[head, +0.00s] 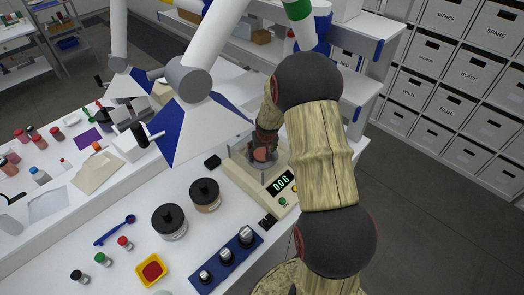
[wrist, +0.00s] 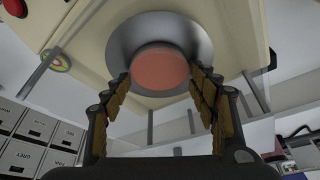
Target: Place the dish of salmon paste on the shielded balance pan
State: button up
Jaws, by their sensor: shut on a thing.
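The dish of salmon paste (wrist: 160,70) is a round salmon-pink disc between my fingertips in the wrist view. My gripper (wrist: 160,84) is shut on it. In the head view my gripper (head: 265,137) points down into the shielded balance (head: 240,169), and the dish (head: 262,154) shows low between the fingers. The round grey metal pan (wrist: 124,36) lies right behind the dish in the wrist view. I cannot tell whether dish and pan touch. The balance display (head: 281,185) reads zero. Clear shield walls stand around the pan; my arm hides part of the right side.
Two dark-lidded jars (head: 168,222) stand left of the balance. A blue weight block (head: 227,262), a yellow tray of red pigment (head: 151,270), a blue scoop (head: 115,231) and small vials lie nearer. A white and blue lamp shade (head: 203,125) hangs close left of my gripper.

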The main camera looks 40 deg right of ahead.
jog(key=o, duration=0.7)
jog(key=shift+f, duration=0.2)
jog(key=shift+c, duration=0.2)
jog(key=o, duration=0.5)
jog(key=shift+r, duration=0.1)
jog(key=shift+c, duration=0.2)
jog(key=shift+r, duration=0.1)
jog(key=shift+r, duration=0.3)
jog(key=v, duration=1.1)
jog(key=shift+s+r, duration=0.2)
jog(key=shift+s, duration=0.05)
jog(key=shift+a, duration=0.1)
